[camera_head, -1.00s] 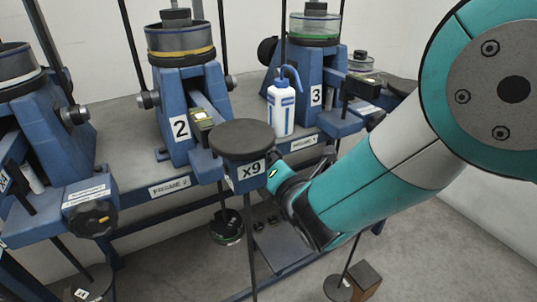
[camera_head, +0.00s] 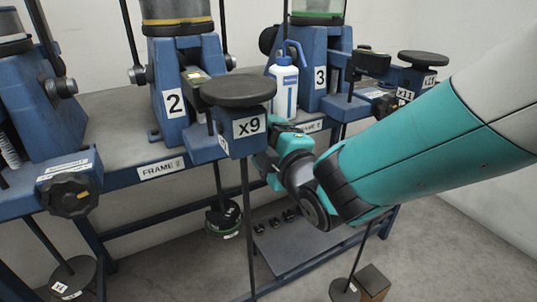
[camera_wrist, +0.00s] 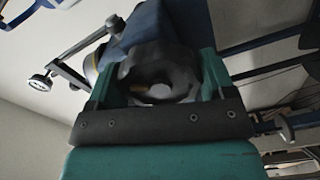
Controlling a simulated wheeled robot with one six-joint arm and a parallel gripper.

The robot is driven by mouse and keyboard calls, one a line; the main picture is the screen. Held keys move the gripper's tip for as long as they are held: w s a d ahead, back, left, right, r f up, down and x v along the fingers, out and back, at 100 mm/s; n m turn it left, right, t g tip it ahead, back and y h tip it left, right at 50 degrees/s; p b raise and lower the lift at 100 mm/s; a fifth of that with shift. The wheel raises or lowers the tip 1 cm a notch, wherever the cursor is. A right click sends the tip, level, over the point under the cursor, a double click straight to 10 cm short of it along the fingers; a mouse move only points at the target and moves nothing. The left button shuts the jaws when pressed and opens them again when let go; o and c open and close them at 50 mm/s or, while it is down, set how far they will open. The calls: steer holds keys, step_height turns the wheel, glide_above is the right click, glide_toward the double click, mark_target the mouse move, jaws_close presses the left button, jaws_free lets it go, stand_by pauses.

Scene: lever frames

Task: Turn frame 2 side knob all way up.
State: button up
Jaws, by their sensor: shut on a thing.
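Frame 2 carries a white plate with a 2 (camera_head: 174,103) and a blue arm ending in a block marked x9 (camera_head: 249,126) under a dark round disc (camera_head: 238,90). My gripper (camera_wrist: 158,72) is shut on the side knob (camera_wrist: 160,92), a dark grey round knob with a pale centre, seen end-on between the teal fingers in the wrist view. In the head view my gripper (camera_head: 268,165) is at the right side of the x9 block, and its fingertips and the knob are mostly hidden. I cannot tell how far the knob is turned.
A white and blue bottle (camera_head: 284,88) stands behind the x9 block. Frame 3 (camera_head: 320,78) is to the right, with a block marked x11 (camera_head: 405,95). Another black knob (camera_head: 73,196) is at left. A rod with a round weight (camera_head: 223,220) hangs below the bench.

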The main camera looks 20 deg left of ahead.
steer(key=shift+s+a+f+m+b, duration=0.15)
steer(key=shift+f+m+b, duration=0.15)
steer(key=shift+m, duration=0.4)
steer(key=o, duration=0.9)
steer(key=shift+r+m, duration=0.25)
steer(key=shift+m, duration=0.05)
steer(key=shift+o, duration=1.4)
steer(key=shift+a, duration=0.1)
steer(key=b+v, duration=0.2)
steer(key=v, duration=0.4)
steer(key=shift+w+d+r, duration=0.1)
steer(key=shift+w+d, duration=0.1)
steer(key=shift+d, duration=0.1)
